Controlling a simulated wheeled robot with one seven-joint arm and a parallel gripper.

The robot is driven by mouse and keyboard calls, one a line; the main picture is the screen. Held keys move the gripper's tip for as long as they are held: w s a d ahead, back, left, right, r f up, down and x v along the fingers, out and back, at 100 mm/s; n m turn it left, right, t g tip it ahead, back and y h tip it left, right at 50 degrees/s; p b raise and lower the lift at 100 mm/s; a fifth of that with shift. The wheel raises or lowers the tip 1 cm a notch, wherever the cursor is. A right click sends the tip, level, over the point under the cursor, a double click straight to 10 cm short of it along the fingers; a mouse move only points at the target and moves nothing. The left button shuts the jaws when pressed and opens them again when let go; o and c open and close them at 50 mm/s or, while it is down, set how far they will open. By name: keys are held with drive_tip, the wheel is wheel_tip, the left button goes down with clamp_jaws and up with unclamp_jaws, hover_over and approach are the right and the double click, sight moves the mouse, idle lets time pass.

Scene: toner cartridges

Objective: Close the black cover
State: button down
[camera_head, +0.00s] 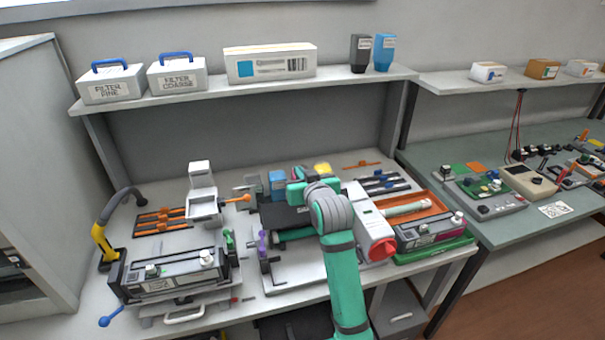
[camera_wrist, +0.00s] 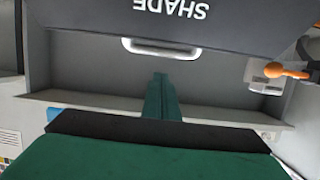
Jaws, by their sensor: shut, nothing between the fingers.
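The black cover (camera_head: 283,217) is a dark panel on the middle machine, partly hidden behind my arm in the head view. In the wrist view a dark panel marked "SHADE" (camera_wrist: 215,25) fills the top, its lettering upside down, with a pale handle (camera_wrist: 160,46) along its near edge. My gripper (camera_head: 297,191) is at the back of the middle machine, near the cover. In the wrist view the green fingers (camera_wrist: 160,82) are together, empty, and point toward the handle, with a visible gap in the picture. Whether they touch the panel cannot be told.
An orange-knobbed lever (camera_head: 240,199) stands left of the cover. A printer-like unit (camera_head: 165,285) is at the front left. A shelf (camera_head: 250,90) runs above.

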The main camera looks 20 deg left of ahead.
drive_tip(key=shift+s+d+f, duration=0.45)
drive_tip(key=shift+d+f, duration=0.25)
drive_tip(key=shift+f, duration=0.1)
drive_tip(key=shift+s+f, duration=0.3)
drive_tip(key=shift+f, duration=0.05)
